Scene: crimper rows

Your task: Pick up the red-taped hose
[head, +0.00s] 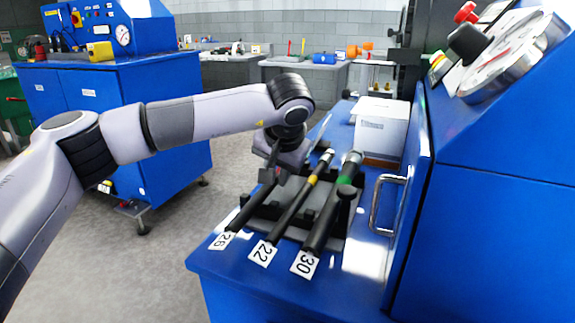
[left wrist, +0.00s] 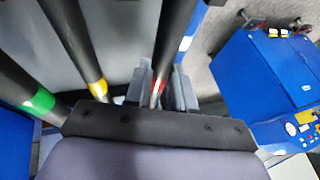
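The red-taped hose (head: 250,208) is the leftmost of three black hoses, lying at the label 26 on a dark rack (head: 328,217). Its red band shows in the left wrist view, where the hose (left wrist: 173,38) runs between my two fingers. My left gripper (head: 272,168) is at the hose's upper part, its fingers on either side of the hose. In the left wrist view the left gripper (left wrist: 161,86) looks open, with a narrow gap beside the hose. The arm and gripper hide the hose's far end in the head view. My right gripper is not in view.
A yellow-taped hose (head: 296,205) at label 22 and a green-taped hose (head: 333,203) at label 30 lie close to the right. A white box (head: 382,128) stands behind. A metal handle (head: 378,203) and blue machine (head: 490,215) bound the right side.

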